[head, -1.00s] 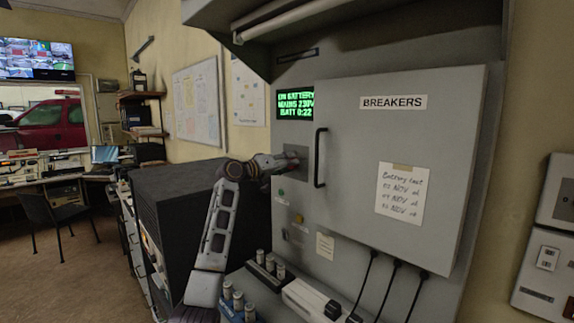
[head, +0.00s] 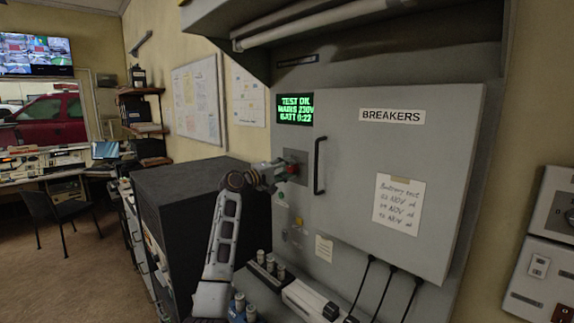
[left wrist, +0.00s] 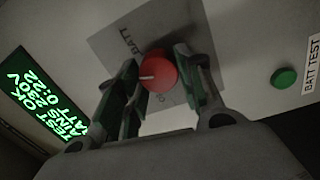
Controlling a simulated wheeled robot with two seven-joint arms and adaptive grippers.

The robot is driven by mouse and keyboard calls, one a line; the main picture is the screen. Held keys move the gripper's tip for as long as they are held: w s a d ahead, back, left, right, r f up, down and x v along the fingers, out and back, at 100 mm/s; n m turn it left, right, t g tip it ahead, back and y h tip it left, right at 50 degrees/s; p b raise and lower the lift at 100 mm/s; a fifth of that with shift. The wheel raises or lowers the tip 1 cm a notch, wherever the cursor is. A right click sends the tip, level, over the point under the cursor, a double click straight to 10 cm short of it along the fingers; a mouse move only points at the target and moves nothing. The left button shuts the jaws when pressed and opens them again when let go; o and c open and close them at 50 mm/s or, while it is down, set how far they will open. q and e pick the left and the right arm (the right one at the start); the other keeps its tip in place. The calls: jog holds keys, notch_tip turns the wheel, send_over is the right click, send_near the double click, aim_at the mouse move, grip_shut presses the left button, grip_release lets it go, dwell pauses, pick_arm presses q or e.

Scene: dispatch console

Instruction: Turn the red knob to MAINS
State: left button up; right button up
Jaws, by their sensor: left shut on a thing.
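The red knob (left wrist: 157,72) sits on a grey square plate (left wrist: 120,45) of the panel. It has a white pointer line aimed left in the left wrist view. A label reading BATT is on the plate above left of it; an O mark is partly visible below. In the head view the red knob (head: 293,169) shows at the tip of my left gripper (head: 286,172). My left gripper (left wrist: 156,80) is shut on the knob, a finger on each side. The MAINS label is not visible on the plate. The green display (head: 295,108) reads TEST OK, MAINS 230V, BATT 0:22.
A breaker door (head: 395,165) with a dark vertical handle (head: 319,165) is just right of the knob. A green button (left wrist: 284,77) labelled BATT TEST is on the panel. A black cabinet (head: 190,205) stands left of my arm. Cables hang below the door.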

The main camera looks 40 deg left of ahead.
pick_arm(q)
jog(key=shift+n+p, duration=0.85)
jog(key=shift+n, duration=0.25)
jog(key=shift+n+p, duration=0.6)
jog(key=shift+n, duration=0.1)
jog(key=shift+f+n, duration=0.1)
jog(key=shift+n, duration=0.2)
jog(key=o, duration=1)
jog(key=shift+a, duration=0.1)
